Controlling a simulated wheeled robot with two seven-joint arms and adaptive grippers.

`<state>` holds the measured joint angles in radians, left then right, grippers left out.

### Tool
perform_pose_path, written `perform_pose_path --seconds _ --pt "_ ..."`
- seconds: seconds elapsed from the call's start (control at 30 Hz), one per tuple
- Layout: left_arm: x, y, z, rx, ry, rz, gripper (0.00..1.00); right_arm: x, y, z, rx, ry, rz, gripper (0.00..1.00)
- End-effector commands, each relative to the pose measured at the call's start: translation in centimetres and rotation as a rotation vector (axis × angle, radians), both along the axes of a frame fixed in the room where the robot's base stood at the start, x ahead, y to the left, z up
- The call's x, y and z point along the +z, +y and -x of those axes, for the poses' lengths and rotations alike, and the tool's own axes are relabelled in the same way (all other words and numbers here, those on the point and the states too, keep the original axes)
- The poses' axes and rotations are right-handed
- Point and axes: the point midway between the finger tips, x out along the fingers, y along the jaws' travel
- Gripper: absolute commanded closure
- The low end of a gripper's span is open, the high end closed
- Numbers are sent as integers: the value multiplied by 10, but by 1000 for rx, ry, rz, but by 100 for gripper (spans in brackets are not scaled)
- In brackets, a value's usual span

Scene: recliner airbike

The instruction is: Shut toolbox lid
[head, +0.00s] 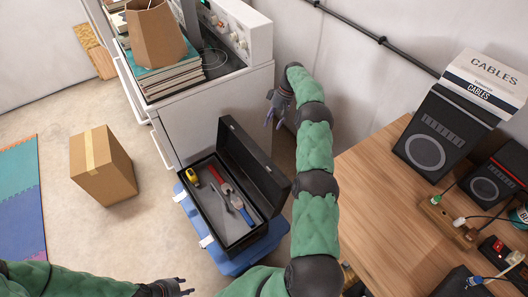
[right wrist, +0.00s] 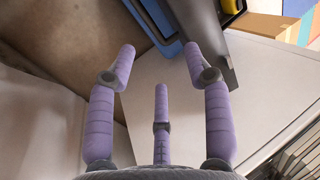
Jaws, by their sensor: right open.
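The black toolbox (head: 214,231) stands open on a blue case. Its lid (head: 253,165) is raised, tilted up along the right side. Inside lie a yellow tape measure (head: 191,175), a red-handled tool (head: 216,174) and other hand tools. My right gripper (head: 274,112) is open and empty, beyond the lid's far end and apart from it. In the right wrist view its purple fingers (right wrist: 163,75) are spread, with a dark edge of the toolbox (right wrist: 205,40) just past the fingertips. My left gripper (head: 184,287) is at the bottom edge, apart from the toolbox; its opening is unclear.
The blue case (head: 240,261) sits on the floor against a white cabinet (head: 205,118). A cardboard box (head: 103,168) stands at left. A wooden desk (head: 375,195) with speakers is at right, close to my right arm. The floor between box and case is free.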

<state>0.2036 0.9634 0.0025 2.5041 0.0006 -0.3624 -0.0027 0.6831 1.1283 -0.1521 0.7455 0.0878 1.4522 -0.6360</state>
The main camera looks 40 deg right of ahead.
Motion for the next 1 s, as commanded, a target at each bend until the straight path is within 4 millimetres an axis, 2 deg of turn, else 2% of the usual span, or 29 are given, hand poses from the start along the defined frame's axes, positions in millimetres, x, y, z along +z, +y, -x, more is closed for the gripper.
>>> perform_pose_path --seconds 0.03,0.27,0.53,0.83,1.0 --pt "-9 0 0 0 0 0 60 -11 1 1 0 3 -2 49" --pt "-35 0 -1 -1 -1 0 60 -37 1 1 0 3 -2 49" --pt "-75 0 -1 -1 0 0 60 -77 1 0 0 3 -2 49" --pt "-86 0 -1 -1 -1 0 60 -93 4 0 1 3 -2 49" --pt "-93 0 -1 -1 -1 0 60 -116 15 0 2 4 -4 49"
